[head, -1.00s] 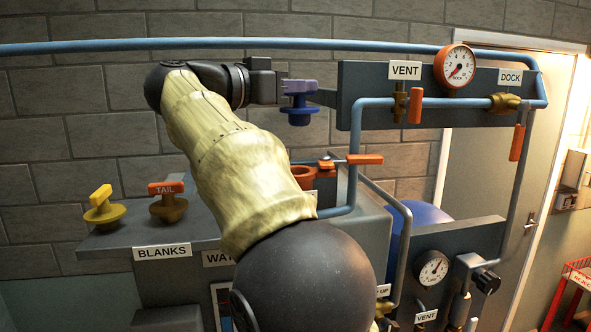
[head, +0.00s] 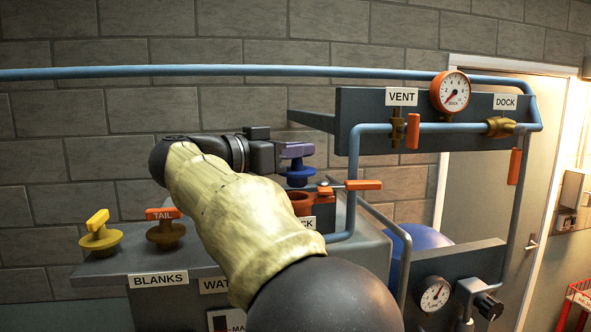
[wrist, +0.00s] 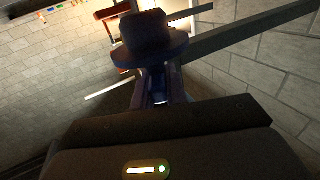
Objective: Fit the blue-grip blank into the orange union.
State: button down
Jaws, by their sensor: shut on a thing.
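The blue-grip blank (head: 298,173) is a blue-purple plug with a flat grip on top and a round flange below. My gripper (head: 282,152) is shut on its grip and holds it upright. The blank also shows in the wrist view (wrist: 151,38), dark and partly shaded, beyond the gripper body. The orange union (head: 302,201) is a ring-shaped socket on the grey cabinet. In the head view the blank appears just above the union; whether they touch I cannot tell. The union's lower part is partly hidden by my arm.
An orange-handled valve (head: 357,185) stands right beside the union. A blue pipe (head: 352,190) rises to the panel (head: 350,105) with the VENT and DOCK labels and a gauge (head: 450,93). Yellow (head: 100,232) and orange TAIL (head: 165,228) blanks stand on the left shelf.

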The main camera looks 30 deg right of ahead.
aim_at(293, 170)
jog(key=shift+f, duration=1.85)
jog(key=c, duration=1.4)
grip_release()
jog(key=shift+a, duration=0.15)
jog(key=s+a+b, duration=0.1)
jog(key=a+b, duration=0.3)
jog(key=a, duration=0.7)
jog(key=shift+a, duration=0.35)
jog(key=shift+s, duration=0.25)
jog(key=shift+w, duration=0.1)
